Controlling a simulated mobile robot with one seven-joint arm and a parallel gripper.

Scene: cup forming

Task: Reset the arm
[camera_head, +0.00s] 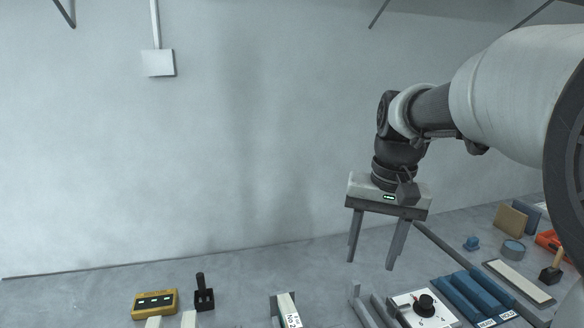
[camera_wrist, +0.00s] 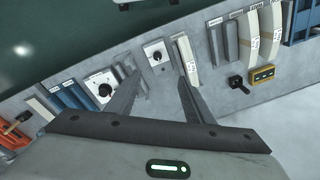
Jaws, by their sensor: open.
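My gripper (camera_head: 373,262) hangs in the air above the far part of the bench, in front of the grey wall. Its two fingers point down and stand well apart, with nothing between them. In the wrist view my gripper (camera_wrist: 157,84) is also open and empty, its fingers reaching over the row of items on the bench. My arm comes in from the right in the head view.
Below are a white panel with a black knob (camera_head: 425,305), blue blocks (camera_head: 486,293), a yellow box (camera_head: 155,302), a black lever (camera_head: 203,297) and a labelled white piece (camera_head: 286,308). A wooden-handled tool (camera_head: 553,268) lies at right. The air around my gripper is clear.

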